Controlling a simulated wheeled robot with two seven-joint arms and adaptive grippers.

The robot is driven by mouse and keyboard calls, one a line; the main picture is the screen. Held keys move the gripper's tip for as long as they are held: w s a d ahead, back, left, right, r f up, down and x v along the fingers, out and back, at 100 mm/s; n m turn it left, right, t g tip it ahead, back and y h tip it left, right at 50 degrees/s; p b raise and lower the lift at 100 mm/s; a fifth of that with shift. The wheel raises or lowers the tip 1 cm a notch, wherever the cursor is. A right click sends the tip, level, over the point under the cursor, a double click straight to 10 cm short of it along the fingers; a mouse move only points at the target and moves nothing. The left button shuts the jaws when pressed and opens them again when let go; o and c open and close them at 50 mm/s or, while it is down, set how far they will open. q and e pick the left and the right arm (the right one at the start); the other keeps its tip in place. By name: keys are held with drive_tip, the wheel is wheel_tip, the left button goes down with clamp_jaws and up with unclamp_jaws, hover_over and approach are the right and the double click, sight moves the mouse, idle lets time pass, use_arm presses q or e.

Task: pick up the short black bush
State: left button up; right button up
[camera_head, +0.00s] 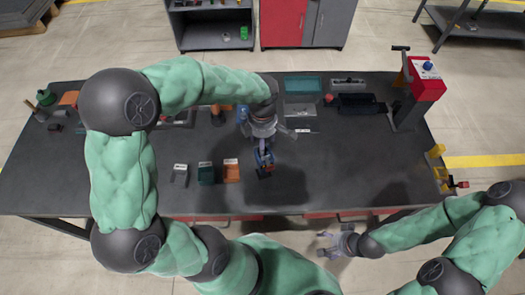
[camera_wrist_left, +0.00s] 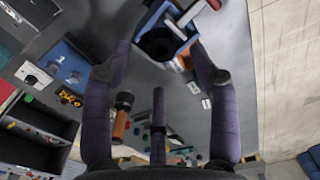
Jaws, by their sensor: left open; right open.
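I cannot pick out the short black bush for certain. A dark round part (camera_wrist_left: 157,43) shows in the left wrist view on a blue device (camera_wrist_left: 166,30), just beyond my left fingertips. In the head view this blue device (camera_head: 265,158) stands on the table just below my left gripper (camera_head: 263,136). My right gripper (camera_head: 335,244) is open and empty, in front of the table's front edge.
On the dark table (camera_head: 330,165), grey, teal and orange (camera_head: 231,171) bins stand left of the blue device. A teal tray (camera_head: 302,85) and a black tray (camera_head: 361,104) lie at the back. A red machine (camera_head: 424,78) stands at the right. The right middle is clear.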

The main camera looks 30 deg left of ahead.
use_arm(q)
drive_tip(key=shift+s+d+f, duration=0.1)
drive_tip(key=shift+s+f, duration=0.05)
drive_tip(key=shift+f, duration=1.65)
drive_tip(key=shift+s+d+f, duration=0.1)
clamp_jaws()
